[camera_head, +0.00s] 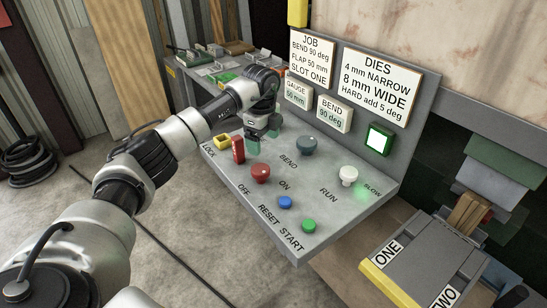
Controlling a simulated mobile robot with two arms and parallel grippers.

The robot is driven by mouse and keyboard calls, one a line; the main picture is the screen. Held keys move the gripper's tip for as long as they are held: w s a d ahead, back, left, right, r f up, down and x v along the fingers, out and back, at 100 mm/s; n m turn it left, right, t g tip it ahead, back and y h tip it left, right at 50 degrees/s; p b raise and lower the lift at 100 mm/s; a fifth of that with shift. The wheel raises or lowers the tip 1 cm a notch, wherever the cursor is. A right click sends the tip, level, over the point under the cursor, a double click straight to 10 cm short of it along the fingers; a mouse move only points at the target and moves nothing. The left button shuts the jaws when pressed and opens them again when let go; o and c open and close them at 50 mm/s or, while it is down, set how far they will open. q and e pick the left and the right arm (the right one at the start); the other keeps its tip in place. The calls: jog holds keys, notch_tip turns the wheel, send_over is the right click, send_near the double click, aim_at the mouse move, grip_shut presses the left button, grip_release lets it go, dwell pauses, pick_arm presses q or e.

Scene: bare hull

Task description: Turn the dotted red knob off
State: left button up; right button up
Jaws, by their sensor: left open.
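A red knob (260,173) stands on the sloping grey control panel (225,173), between the printed words OFF and ON. Any dots on it are too small to make out. My left gripper (263,140) is open, its greenish fingertips pointing down at the panel just behind the red knob and apart from it in the picture. Nothing shows between the fingers. My right gripper is not in view.
A red upright piece (238,150) and a yellow LOCK part (221,142) stand left of the knob. A dark grey BEND knob (306,146), white RUN knob (348,176), blue button (285,202) and green button (308,226) stand to the right. Sign boards rise behind.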

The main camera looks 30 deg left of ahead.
aim_at(260, 168)
pick_arm(q)
jog(key=shift+s+a, duration=0.1)
jog(key=shift+a, duration=0.15)
jog(key=shift+s+d+f+p, duration=0.15)
jog(key=shift+s+f+p, duration=0.6)
jog(key=shift+s, duration=0.25)
notch_tip(260, 168, down, 3)
jog(key=shift+s+f+p, duration=0.1)
jog(key=shift+s+p, duration=0.05)
jog(key=shift+p, duration=0.3)
jog(key=f, duration=0.1)
jog(key=w+f, duration=0.1)
jog(key=f, duration=0.1)
jog(key=shift+f+p, duration=0.15)
jog(key=shift+p, duration=0.2)
jog(key=shift+s+f, duration=0.1)
jog(key=shift+f, duration=0.7)
jog(key=shift+c, duration=1.3)
jog(key=c, duration=0.6)
jog(key=shift+c, duration=0.3)
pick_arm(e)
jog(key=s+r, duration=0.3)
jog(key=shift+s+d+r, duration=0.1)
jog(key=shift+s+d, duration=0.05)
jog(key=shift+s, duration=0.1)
